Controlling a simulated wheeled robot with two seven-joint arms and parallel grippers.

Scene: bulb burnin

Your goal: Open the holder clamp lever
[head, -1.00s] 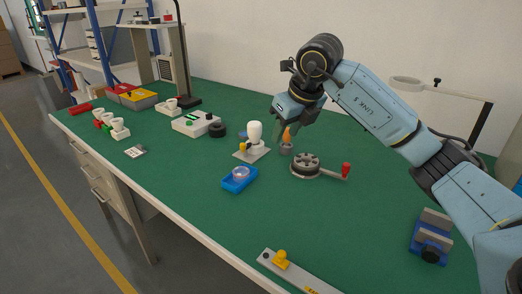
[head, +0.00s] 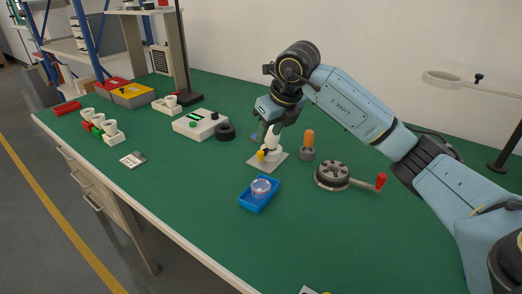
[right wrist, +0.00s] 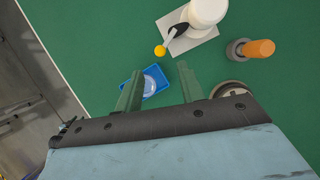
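The holder (head: 268,158) is a pale square plate carrying a white bulb, with a lever ending in a yellow knob (head: 261,156) at its left side. In the right wrist view the holder plate (right wrist: 183,38) is at the top, with the white bulb (right wrist: 208,10) on it. The dark lever with its yellow knob (right wrist: 160,51) sticks out toward the lower left. My right gripper (head: 259,133) is by the holder and partly overlaps the bulb in the head view. Its green fingers (right wrist: 158,82) are apart and empty, with the knob ahead of them, not touching. My left gripper is out of view.
A blue tray (head: 248,206) with a clear dish stands in front of the holder. An orange-handled tool in a grey base (head: 307,153) and a round fixture with a red-knobbed crank (head: 335,177) stand to the right. A black ring (head: 225,132) and white box (head: 190,125) lie to the left.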

